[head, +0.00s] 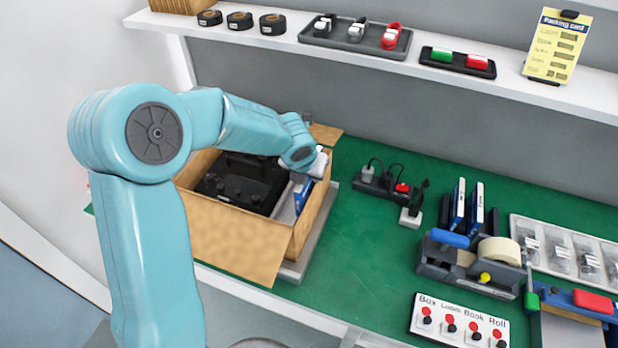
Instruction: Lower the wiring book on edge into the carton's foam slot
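The open cardboard carton (236,241) stands on a grey platform (291,272) at the left of the green bench. A black device (240,186) sits inside it. A blue and white book (303,193), seemingly the wiring book, stands on edge along the carton's right inner side, its lower part hidden. A grey strip beside it may be foam; I cannot make out the slot. My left gripper (316,166) is at the carton's right rim, just above the book. Its fingertips are hidden, so its grip is unclear. My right gripper is out of view.
Two blue books (466,208) stand upright behind a tape dispenser (470,262). A power strip (385,184) with plugs lies right of the carton. A labelled button panel (459,321) is at the front. The bench between carton and dispenser is clear. A shelf (440,35) runs above.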

